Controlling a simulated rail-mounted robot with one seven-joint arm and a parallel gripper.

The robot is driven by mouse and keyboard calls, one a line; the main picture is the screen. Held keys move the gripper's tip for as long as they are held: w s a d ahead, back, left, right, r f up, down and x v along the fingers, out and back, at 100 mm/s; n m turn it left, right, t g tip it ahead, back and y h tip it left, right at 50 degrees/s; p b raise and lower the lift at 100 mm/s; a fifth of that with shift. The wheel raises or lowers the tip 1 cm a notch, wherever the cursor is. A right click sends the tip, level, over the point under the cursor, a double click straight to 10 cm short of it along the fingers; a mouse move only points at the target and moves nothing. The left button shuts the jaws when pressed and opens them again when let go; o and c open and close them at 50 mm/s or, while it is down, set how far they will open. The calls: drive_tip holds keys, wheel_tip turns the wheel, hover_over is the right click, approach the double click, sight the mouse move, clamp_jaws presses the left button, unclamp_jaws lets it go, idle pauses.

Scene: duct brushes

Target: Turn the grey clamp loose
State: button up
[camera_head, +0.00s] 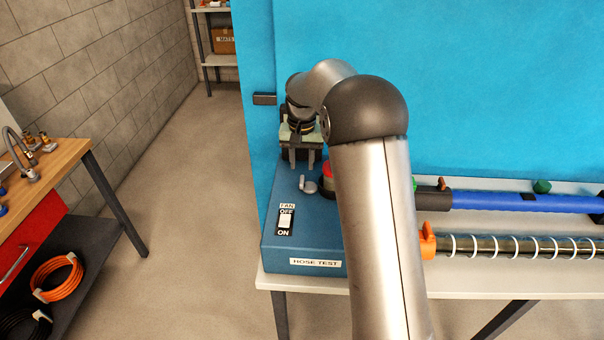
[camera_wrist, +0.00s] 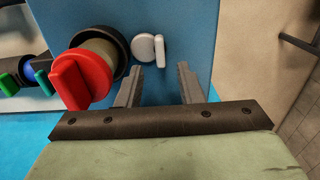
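The grey clamp (camera_head: 310,187) is a small round piece with a short lever, on the blue hose test box (camera_head: 285,240). In the wrist view the grey clamp (camera_wrist: 144,49) lies beyond the fingertips, above the gap between them and a little left of its middle. Its lever is at the disc's right side. My gripper (camera_head: 305,160) is over the back of the box, behind the clamp in the head view. In the wrist view my gripper (camera_wrist: 159,80) has its fingers apart with nothing between them, not touching the clamp.
A red-handled round fitting (camera_wrist: 85,75) sits close beside the clamp. A fan switch (camera_head: 285,219) is on the box nearer the front. Blue (camera_head: 500,201) and clear (camera_head: 500,246) tubes lie to the right on the table. A workbench (camera_head: 45,165) stands left across open floor.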

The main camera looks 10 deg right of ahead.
sight(302, 179)
wheel_tip(302, 179, down, 6)
drive_tip(key=shift+r+p, duration=0.15)
drive_tip(key=shift+p, duration=0.3)
clamp_jaws()
